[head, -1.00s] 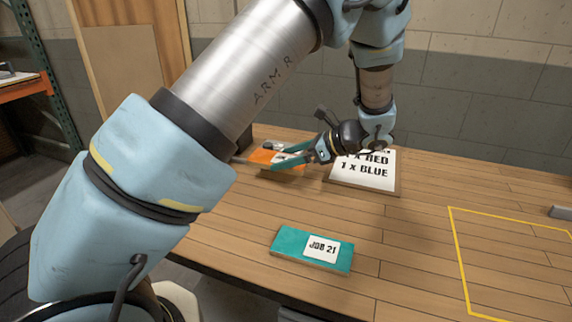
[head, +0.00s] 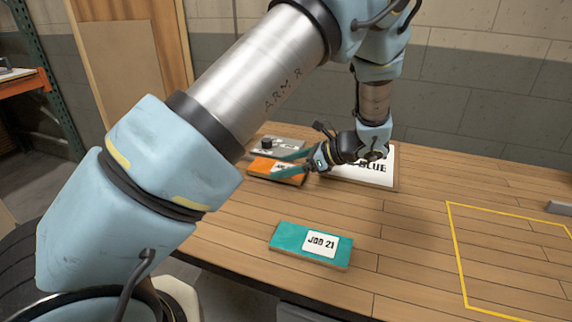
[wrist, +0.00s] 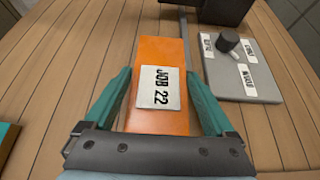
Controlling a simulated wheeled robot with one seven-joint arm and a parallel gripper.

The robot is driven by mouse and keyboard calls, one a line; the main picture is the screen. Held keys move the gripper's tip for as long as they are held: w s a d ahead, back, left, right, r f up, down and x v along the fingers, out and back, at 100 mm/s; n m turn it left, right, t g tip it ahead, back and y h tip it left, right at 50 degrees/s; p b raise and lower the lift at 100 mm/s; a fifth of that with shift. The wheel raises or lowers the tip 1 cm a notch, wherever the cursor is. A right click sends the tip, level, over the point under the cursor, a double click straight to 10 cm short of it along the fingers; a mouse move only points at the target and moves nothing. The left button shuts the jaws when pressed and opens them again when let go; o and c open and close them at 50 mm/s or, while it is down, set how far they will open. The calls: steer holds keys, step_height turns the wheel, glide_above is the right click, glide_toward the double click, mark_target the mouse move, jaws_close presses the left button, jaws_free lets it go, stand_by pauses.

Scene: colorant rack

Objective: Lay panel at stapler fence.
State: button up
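An orange panel with a white "JOB 22" label (wrist: 153,118) lies on the wooden table; it also shows in the head view (head: 262,168). My gripper (wrist: 158,75) has its green fingers spread on either side of this panel, with narrow gaps visible in the wrist view. In the head view my gripper (head: 290,164) is low over the panel's right part. A teal panel labelled "JOB 21" (head: 290,241) lies nearer the table's front edge. A dark block (wrist: 220,8) and a thin grey bar (wrist: 190,42) lie beyond the orange panel; I cannot tell whether they are the stapler and fence.
A grey plate (wrist: 243,82) with a dark knob and small labels lies beside the orange panel. A yellow outline (head: 455,240) marks clear table at the right. A grey block (head: 559,207) sits at the right edge.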

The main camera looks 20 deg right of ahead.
steer(key=shift+o, duration=0.6)
steer(key=shift+r, duration=0.1)
